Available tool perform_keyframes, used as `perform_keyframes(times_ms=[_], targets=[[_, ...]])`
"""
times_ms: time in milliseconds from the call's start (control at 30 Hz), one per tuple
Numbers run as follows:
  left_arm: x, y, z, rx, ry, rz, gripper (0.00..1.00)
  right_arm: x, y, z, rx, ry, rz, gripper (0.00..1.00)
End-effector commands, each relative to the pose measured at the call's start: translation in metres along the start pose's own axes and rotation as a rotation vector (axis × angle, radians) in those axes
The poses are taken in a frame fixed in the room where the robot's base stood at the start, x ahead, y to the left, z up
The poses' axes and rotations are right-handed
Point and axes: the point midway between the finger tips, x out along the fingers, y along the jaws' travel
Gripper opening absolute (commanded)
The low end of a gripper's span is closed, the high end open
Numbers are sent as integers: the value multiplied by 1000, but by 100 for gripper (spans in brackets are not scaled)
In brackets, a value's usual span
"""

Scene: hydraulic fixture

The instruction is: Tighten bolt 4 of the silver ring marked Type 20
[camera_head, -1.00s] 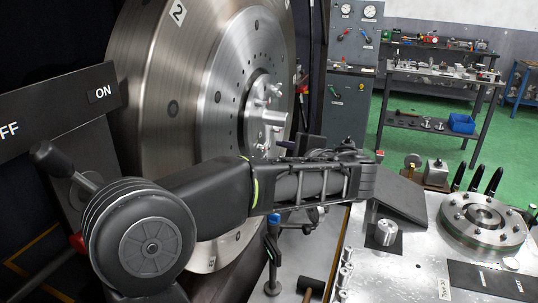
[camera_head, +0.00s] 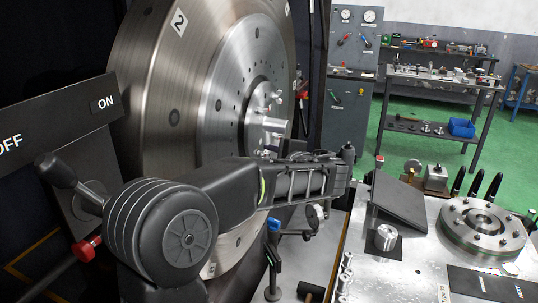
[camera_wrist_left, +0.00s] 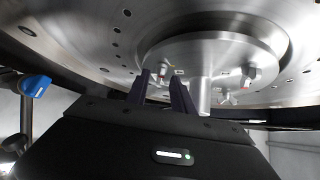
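A large silver disc (camera_head: 215,110) stands upright at the left, with a hub (camera_head: 268,98) carrying several bolts around a central shaft. In the wrist view the hub (camera_wrist_left: 215,58) shows bolts with small tags, too small to read. My left gripper (camera_wrist_left: 161,78) has its two dark fingers apart, pointing at the hub; a bolt (camera_wrist_left: 163,69) appears between or just beyond the tips, and contact cannot be told. In the head view my forearm partly hides this gripper. My right gripper is out of view.
The table (camera_head: 405,272) holds a small silver cylinder (camera_head: 386,237), a dark slanted plate (camera_head: 399,200) and upright black handles. An ON/OFF panel (camera_head: 60,120) stands at the left. A blue-topped stand (camera_head: 273,225) is below my forearm.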

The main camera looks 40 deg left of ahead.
Motion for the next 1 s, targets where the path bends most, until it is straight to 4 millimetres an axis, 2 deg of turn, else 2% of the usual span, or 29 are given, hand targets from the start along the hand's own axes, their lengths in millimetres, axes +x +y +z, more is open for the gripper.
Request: perform_keyframes(times_ms=[100, 367, 700, 1000], targets=[[6, 0, 0, 1, -1, -1, 29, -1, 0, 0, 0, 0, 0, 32], [7, 0, 0, 0, 0, -1, 28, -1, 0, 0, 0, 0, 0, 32], [7, 0, 0, 0, 0, 0, 0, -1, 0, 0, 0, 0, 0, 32], [7, 0, 0, 0, 0, 0, 0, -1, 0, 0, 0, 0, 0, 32]])
